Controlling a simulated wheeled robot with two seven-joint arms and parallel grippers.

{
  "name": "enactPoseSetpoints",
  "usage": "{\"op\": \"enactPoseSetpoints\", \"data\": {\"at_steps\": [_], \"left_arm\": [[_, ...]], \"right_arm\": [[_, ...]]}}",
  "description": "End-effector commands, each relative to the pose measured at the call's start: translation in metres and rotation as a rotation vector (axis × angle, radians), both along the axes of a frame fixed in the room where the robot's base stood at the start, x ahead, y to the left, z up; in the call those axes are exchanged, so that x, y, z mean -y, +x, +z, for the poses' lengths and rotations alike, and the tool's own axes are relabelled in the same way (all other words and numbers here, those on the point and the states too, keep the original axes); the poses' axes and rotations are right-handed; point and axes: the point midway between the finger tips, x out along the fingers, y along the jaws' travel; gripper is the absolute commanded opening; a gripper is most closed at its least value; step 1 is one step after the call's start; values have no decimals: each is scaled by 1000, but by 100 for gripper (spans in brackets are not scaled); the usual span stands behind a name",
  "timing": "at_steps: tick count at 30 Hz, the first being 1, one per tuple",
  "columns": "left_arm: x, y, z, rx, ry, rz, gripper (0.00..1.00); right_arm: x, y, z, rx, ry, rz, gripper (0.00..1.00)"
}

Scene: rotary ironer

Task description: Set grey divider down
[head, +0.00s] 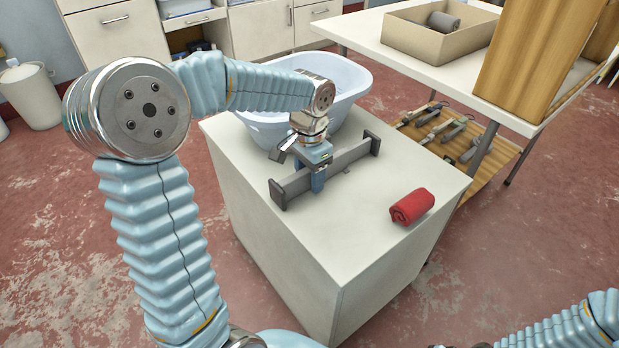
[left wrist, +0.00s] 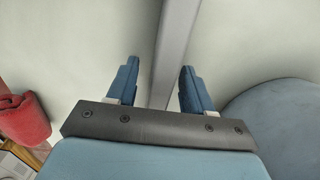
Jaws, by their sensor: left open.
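The grey divider (head: 345,160), a long bar with a dark upright foot at each end, appears to stand on the white cabinet top (head: 350,235). My left gripper (head: 318,176) is over its middle, pointing down, with one blue finger on the near side of the bar. In the left wrist view the divider (left wrist: 172,50) runs between the two spread fingers of the left gripper (left wrist: 158,85), with a gap visible on both sides.
A pale blue tub (head: 345,85) stands on the cabinet just behind the divider. A red rolled cloth (head: 412,206) lies at the right; the cabinet's front area is clear. A white table (head: 400,45) behind holds a cardboard box (head: 415,38) with a grey roll (head: 443,22).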

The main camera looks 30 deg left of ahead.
Motion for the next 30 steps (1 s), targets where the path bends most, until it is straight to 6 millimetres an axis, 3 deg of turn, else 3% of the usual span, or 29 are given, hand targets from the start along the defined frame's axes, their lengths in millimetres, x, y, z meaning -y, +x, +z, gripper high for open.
{"op": "enactPoseSetpoints", "data": {"at_steps": [5,15,25,30], "left_arm": [[0,0,0,0,0,0,51],[0,0,0,0,0,0,0],[0,0,3,2,-1,0,0],[0,1,18,3,0,0,0]], "right_arm": [[0,0,0,0,0,0,43],[0,0,0,0,0,0,43],[0,0,1,0,0,0,43],[-1,0,3,0,1,1,43]]}}
